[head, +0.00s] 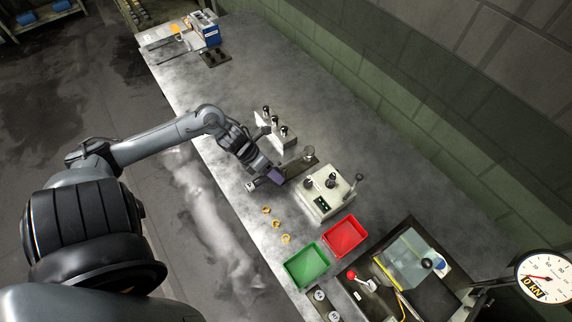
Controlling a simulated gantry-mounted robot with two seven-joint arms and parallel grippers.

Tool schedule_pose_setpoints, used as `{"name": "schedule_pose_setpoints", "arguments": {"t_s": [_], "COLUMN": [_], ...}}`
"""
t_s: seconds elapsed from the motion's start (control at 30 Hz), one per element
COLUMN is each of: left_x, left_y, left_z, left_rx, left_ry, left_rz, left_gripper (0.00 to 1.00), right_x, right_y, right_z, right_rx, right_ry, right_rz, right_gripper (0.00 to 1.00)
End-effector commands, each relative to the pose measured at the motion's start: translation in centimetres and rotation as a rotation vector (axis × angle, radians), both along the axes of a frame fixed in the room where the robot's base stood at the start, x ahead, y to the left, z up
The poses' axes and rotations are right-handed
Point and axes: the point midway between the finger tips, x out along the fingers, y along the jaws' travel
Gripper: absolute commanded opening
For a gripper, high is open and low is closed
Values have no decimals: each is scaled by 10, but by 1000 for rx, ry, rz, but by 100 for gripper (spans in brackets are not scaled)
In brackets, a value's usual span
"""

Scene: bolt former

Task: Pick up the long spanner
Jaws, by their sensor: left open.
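My left gripper (266,180) is over the bench's front edge, between the dark plate and the brass rings. I cannot pick out the long spanner with certainty. A narrow dark plate (296,168) with a round upright piece lies right beside the gripper; whether they touch is unclear. My right gripper is out of view.
A pale block with black-topped pieces (276,131) stands behind the wrist. A control box (325,194), green tray (307,267), red tray (345,236), brass rings (277,224) and a gauge (546,277) are to the right. The bench's far middle (300,80) is clear.

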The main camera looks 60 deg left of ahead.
Motion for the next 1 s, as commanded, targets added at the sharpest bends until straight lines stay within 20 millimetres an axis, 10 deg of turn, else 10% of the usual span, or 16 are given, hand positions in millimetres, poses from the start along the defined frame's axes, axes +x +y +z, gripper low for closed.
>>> {"name": "schedule_pose_setpoints", "arguments": {"t_s": [0.43, 1.0], "left_x": [0, 0], "left_y": [0, 1], "left_z": [0, 9], "left_rx": [0, 2], "left_ry": [1, -2], "left_rz": [0, 0], "left_gripper": [0, 0], "right_x": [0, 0], "right_y": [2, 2], "right_z": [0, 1], "right_rx": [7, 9], "right_ry": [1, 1], "right_rz": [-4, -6], "right_gripper": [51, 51]}}
